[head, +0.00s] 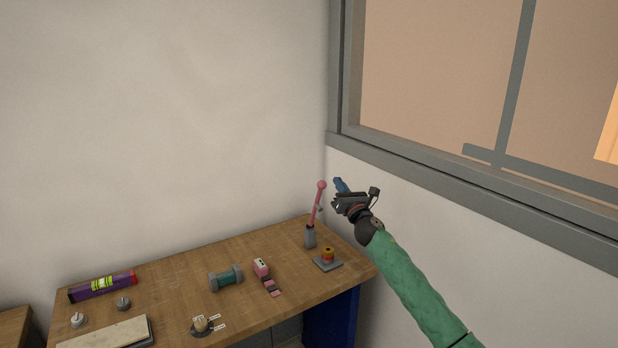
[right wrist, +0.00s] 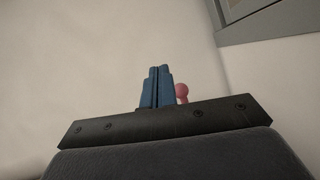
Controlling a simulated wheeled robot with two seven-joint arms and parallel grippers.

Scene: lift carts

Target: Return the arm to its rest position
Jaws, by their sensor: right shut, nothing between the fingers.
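My right arm (head: 415,290), in a green sleeve, reaches up from the lower right in the head view. My right gripper (head: 338,182) is raised above the right back corner of the workbench, close to the pink ball-topped lever as seen in the picture. In the right wrist view its blue fingers (right wrist: 157,86) are together with nothing between them. The pink lever (head: 317,202) stands upright on a grey base on the bench. Its round knob (right wrist: 182,92) shows just right of the fingers in the right wrist view. My left gripper is not in view.
The wooden workbench (head: 185,272) holds a purple level (head: 102,286), a green-and-grey cylinder (head: 226,278), a pink device (head: 262,268) and a red-and-yellow button (head: 327,255) on a plate. A framed window (head: 440,90) is on the right wall. The air above the bench's left side is clear.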

